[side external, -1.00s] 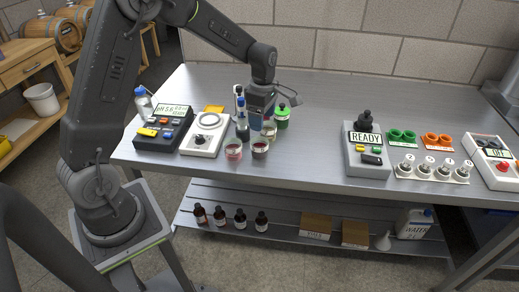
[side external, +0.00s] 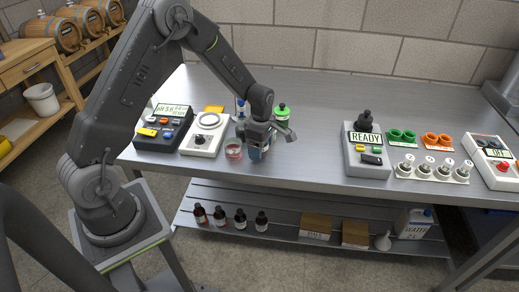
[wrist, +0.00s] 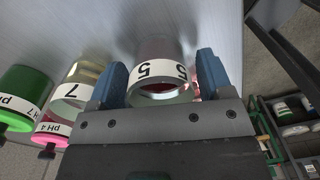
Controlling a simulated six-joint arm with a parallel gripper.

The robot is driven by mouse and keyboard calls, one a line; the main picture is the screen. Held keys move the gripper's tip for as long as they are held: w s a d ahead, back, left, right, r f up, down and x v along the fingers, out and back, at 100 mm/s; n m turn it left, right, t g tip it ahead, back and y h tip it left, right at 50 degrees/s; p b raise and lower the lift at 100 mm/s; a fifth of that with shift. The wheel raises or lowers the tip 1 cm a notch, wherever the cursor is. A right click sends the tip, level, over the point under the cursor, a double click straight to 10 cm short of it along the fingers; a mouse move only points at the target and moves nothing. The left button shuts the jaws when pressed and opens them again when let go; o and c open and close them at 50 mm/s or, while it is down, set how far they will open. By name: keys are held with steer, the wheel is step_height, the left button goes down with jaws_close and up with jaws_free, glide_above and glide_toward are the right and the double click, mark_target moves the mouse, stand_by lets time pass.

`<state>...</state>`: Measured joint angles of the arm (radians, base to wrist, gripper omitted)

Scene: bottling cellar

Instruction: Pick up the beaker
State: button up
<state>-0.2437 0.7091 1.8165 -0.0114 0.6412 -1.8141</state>
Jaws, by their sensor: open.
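In the wrist view, a clear glass beaker (wrist: 155,72) with a white band marked 5 stands between the two blue fingertips of my gripper (wrist: 161,62). The jaws are open, one finger on each side of the beaker. In the side view my gripper (side external: 258,150) is low over the front of the steel bench and hides most of this beaker. A second glass beaker (wrist: 78,85), marked 7, stands left of my left finger in the wrist view. Whether either finger touches the glass, I cannot tell.
A beaker with red contents (side external: 233,151) stands close left of my gripper. A green bottle (side external: 282,113) is behind. A READY device (side external: 366,155) stands right; the bench between is clear.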

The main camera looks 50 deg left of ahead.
steer(key=c, duration=0.7)
steer(key=shift+r, duration=0.1)
